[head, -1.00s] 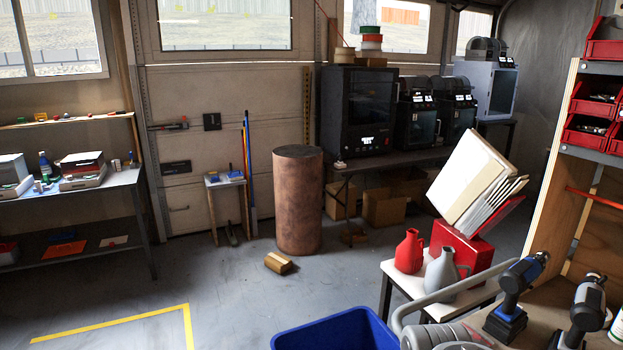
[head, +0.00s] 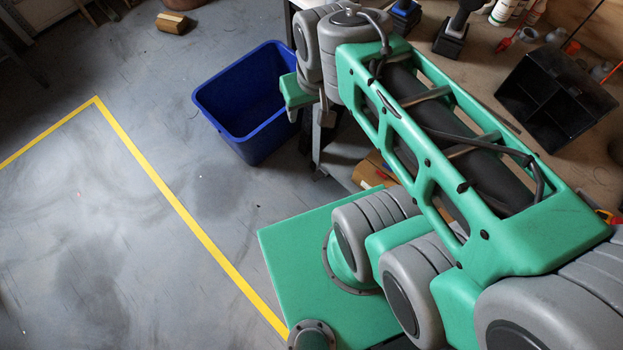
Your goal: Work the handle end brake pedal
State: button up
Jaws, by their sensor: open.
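No brake pedal or handle can be made out in the head view. My green and grey arm fills the right half of the picture and covers part of the workbench and the floor.
A blue open bin (head: 250,140) stands on the floor beside the workbench (head: 455,85). A black divided tray (head: 556,98) and power tools are on the bench. A cardboard box (head: 172,23) lies on the floor. Yellow tape (head: 180,208) crosses the clear floor at left.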

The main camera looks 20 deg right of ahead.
aim_at(315, 177)
jog(key=z, duration=0.1)
jog(key=k, duration=1.05)
jog(key=u, duration=1.35)
jog(key=i, duration=1.25)
jog(key=z, duration=0.15)
